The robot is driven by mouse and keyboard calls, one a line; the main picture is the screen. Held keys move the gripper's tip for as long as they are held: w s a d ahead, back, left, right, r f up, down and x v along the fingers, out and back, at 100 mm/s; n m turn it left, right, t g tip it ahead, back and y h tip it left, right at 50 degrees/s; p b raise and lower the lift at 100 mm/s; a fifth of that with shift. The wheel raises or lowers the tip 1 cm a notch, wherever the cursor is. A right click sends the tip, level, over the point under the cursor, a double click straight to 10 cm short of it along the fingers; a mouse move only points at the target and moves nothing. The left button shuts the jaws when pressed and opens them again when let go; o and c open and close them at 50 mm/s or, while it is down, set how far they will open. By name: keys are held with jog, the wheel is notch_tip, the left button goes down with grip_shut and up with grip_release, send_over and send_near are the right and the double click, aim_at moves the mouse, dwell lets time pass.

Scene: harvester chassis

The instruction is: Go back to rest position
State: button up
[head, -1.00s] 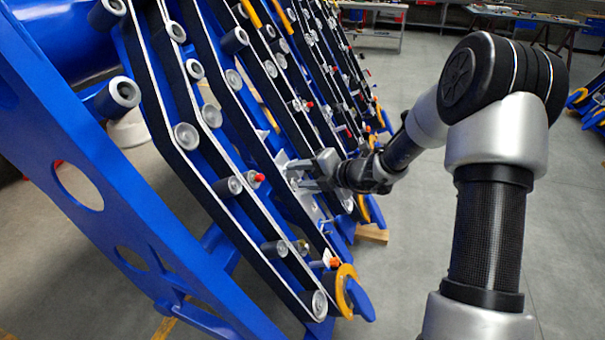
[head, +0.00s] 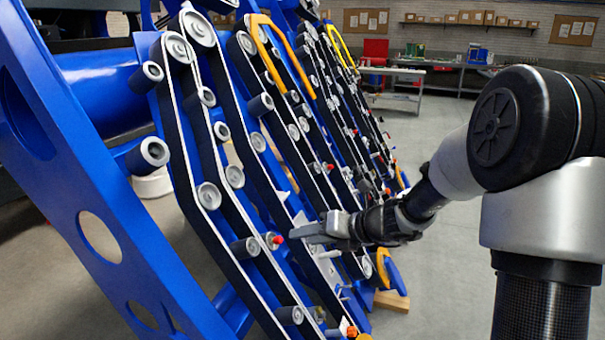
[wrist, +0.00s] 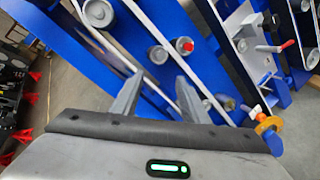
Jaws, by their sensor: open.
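My gripper (head: 318,233) is at the end of my arm, which reaches in from the right in the head view. Its fingers point left, close in front of the belt rows of the blue harvester chassis (head: 105,185). In the wrist view my gripper (wrist: 158,95) shows two grey fingers spread apart with nothing between them. Beyond them are a belt with rollers (wrist: 97,13) and a red-tipped fitting (wrist: 185,45). The head view cannot show whether a fingertip touches the chassis.
Yellow guards (head: 283,50) and rollers (head: 208,195) stick out from the chassis. A wooden block (head: 392,301) lies on the floor below. The grey floor (head: 445,265) right of the chassis is open. Workbenches (head: 400,88) and a shelf stand at the back.

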jog(key=s+r+n+g+h, duration=0.2)
jog(key=s+r+n, duration=0.2)
jog(key=s+n, duration=0.55)
jog(key=s+r+n+g+h, duration=0.1)
jog(key=s+r+n, duration=0.3)
jog(key=s+n, duration=0.5)
jog(key=s+d+r+n+t+h, duration=0.1)
jog(key=s+d+r+n+h, duration=0.15)
jog(key=s+d+n, duration=0.4)
jog(key=s+d+r+n+h, duration=0.1)
jog(key=s+d+n+h, duration=0.25)
jog(key=s+n, duration=0.45)
notch_tip(320, 180, up, 12)
jog(key=w+n+p, duration=0.1)
jog(key=p, duration=1.2)
jog(key=shift+w+d+r, duration=0.15)
jog(key=shift+w, duration=0.05)
